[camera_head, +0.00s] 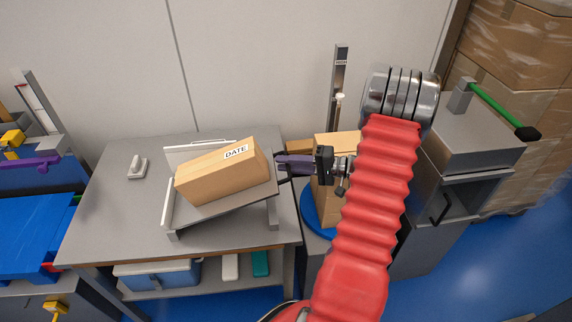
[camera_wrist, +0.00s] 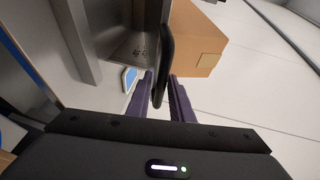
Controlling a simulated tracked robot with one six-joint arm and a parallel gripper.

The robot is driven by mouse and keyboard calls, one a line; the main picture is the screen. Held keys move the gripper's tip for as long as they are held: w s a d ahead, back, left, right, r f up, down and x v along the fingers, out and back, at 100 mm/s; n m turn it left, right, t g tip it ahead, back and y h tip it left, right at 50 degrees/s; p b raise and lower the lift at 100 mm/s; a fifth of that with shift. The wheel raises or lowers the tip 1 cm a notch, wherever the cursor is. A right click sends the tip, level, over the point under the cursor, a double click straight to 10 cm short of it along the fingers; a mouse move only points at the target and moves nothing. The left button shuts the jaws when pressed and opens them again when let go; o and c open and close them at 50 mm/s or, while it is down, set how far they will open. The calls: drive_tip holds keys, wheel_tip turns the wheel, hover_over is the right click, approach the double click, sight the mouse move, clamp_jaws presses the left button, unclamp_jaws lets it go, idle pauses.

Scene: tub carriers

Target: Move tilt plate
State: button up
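The tilt plate (camera_head: 240,197) is a grey plate with pale side walls on the table at left. It slopes, with its right side raised, and carries a cardboard box (camera_head: 215,176) labelled DATE. My gripper (camera_head: 280,162) is at the plate's raised right edge. In the wrist view the purple fingertips (camera_wrist: 161,84) lie on both sides of the plate's dark handle or lip (camera_wrist: 167,45). The handle is between them, but whether they press on it is unclear. The box also shows in the wrist view (camera_wrist: 200,45).
The grey table (camera_head: 103,215) has a small white handled object (camera_head: 138,166) at its back left. A blue-and-white cooler (camera_head: 155,275) is on the shelf below. Right of the table stand a post (camera_head: 338,80), a carton on a blue round base (camera_head: 312,205), and a grey cabinet (camera_head: 470,145).

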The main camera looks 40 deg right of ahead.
clamp_jaws()
idle(0.4)
